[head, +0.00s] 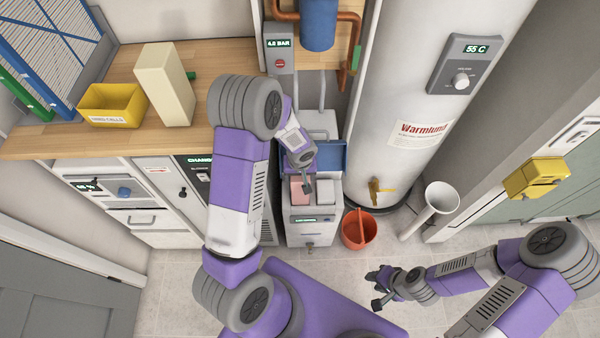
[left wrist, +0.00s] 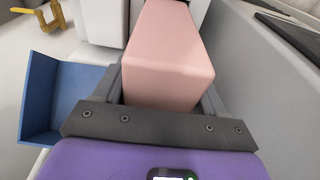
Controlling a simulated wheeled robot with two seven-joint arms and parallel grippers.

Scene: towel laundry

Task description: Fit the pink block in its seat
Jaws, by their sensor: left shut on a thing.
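The pink block (left wrist: 168,55) is between the fingers of my left gripper in the left wrist view, and the gripper is shut on it. In the head view my left gripper (head: 307,184) points down over the open top of a grey-white floor unit (head: 312,226) with a blue lid (head: 331,156). A pink surface (head: 297,201) shows beside the fingers there, within the unit's opening. The block's lower end and the seat are hidden, so I cannot tell how deep it sits. My right gripper (head: 378,287) is empty, fingers apart, above the floor at lower right.
An orange-red bucket (head: 358,231) stands right of the unit, below the white boiler (head: 405,100) with its yellow tap (head: 380,190). A yellow bin (head: 111,104) and a cream block (head: 164,84) stand on the wooden counter (head: 60,138).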

